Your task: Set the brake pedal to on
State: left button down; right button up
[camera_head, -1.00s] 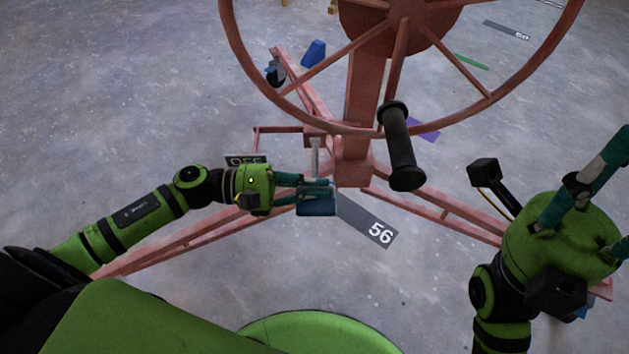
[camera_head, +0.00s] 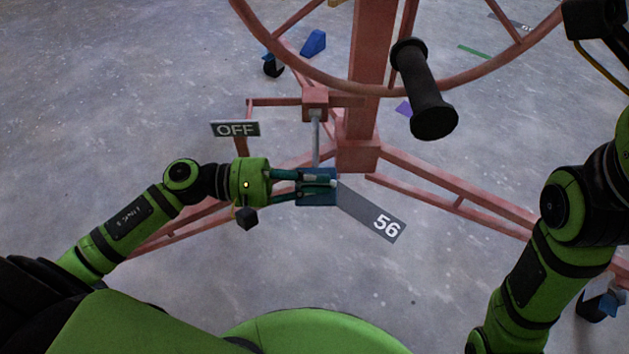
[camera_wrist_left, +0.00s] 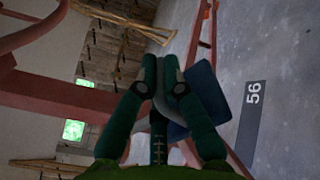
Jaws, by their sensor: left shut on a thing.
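The brake pedal (camera_head: 319,197) is a dark blue plate at the lower end of a grey lever (camera_head: 316,140) on the pink frame. My left gripper (camera_head: 328,185) reaches it from the left, with its teal fingers shut on the pedal and covering part of it. In the left wrist view the blue pedal (camera_wrist_left: 208,92) shows beside and behind the closed fingers (camera_wrist_left: 161,68). An "OFF" sign (camera_head: 235,129) stands left of the lever. The fingers of my right gripper are outside the head view; only its arm shows at the right.
The pink stand (camera_head: 369,80) has a large wheel rim (camera_head: 460,75) with a black handle (camera_head: 425,90) above the pedal area. Pink legs (camera_head: 460,180) spread along the floor. A grey "56" marker (camera_head: 370,212) lies right of the pedal.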

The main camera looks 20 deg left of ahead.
pick_arm(q)
jog(key=shift+w+a+f, duration=0.15)
jog(key=shift+w+a, duration=0.05)
jog(key=shift+a, duration=0.05)
jog(key=c, duration=1.4)
grip_release()
jog(key=shift+o, duration=0.2)
jog(key=shift+s, duration=0.1)
jog(key=shift+d, duration=0.1)
jog(key=v, duration=1.2)
